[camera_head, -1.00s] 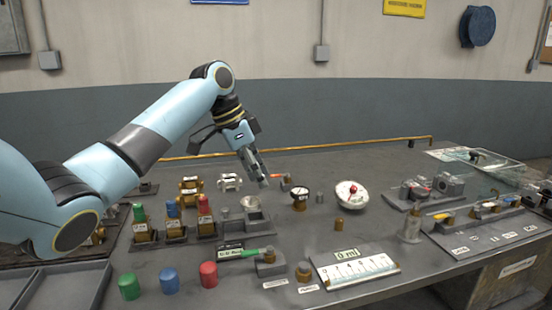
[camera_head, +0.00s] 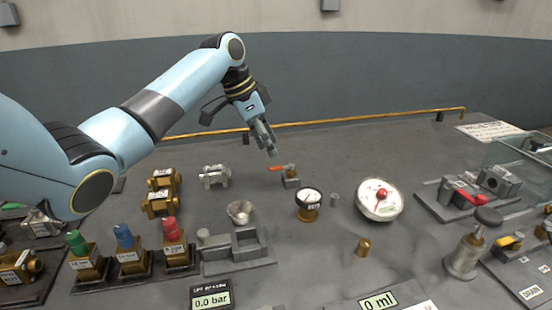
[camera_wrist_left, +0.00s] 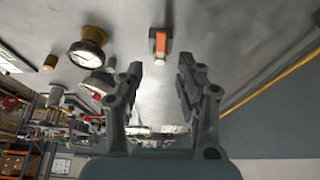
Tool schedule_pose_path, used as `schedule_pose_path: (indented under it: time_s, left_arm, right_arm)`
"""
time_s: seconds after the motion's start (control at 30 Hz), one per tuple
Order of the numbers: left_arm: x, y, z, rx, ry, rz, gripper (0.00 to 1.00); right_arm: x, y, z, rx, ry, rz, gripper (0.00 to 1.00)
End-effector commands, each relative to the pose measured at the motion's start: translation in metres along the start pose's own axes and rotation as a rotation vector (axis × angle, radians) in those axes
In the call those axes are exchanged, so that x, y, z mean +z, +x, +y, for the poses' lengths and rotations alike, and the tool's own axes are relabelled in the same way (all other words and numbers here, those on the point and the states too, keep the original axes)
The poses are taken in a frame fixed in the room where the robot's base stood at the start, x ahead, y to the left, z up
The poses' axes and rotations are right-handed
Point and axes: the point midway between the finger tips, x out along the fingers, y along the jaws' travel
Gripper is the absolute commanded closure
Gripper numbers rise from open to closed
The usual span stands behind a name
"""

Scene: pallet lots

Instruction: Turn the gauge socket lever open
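The orange-red lever (camera_head: 281,168) sits on a small brass-and-grey socket (camera_head: 291,180) at the middle of the table, pointing left in the head view. In the left wrist view the orange lever (camera_wrist_left: 160,42) shows ahead, between the lines of the fingers. My left gripper (camera_head: 271,150) hangs just above and left of the lever in the head view, apart from it. Its fingers (camera_wrist_left: 160,75) are spread with nothing between them. My right gripper is not in view.
Brass valves (camera_head: 162,190) and a silver fitting (camera_head: 214,176) stand to the left.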

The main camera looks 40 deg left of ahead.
Motion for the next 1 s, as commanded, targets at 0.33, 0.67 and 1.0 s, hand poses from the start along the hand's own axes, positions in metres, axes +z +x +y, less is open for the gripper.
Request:
schedule_pose_path:
  time_s: [0.33,0.67,1.0]
  left_arm:
    - [0.000,0.051,0.000,0.001,0.000,0.000,0.64]
    - [0.000,0.055,0.000,-0.001,0.001,0.000,0.64]
    - [0.000,0.055,0.000,-0.001,0.000,0.000,1.00]
  right_arm:
    - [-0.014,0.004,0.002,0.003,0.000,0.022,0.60]
    - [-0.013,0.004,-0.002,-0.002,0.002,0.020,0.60]
    - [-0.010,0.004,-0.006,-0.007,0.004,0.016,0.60]
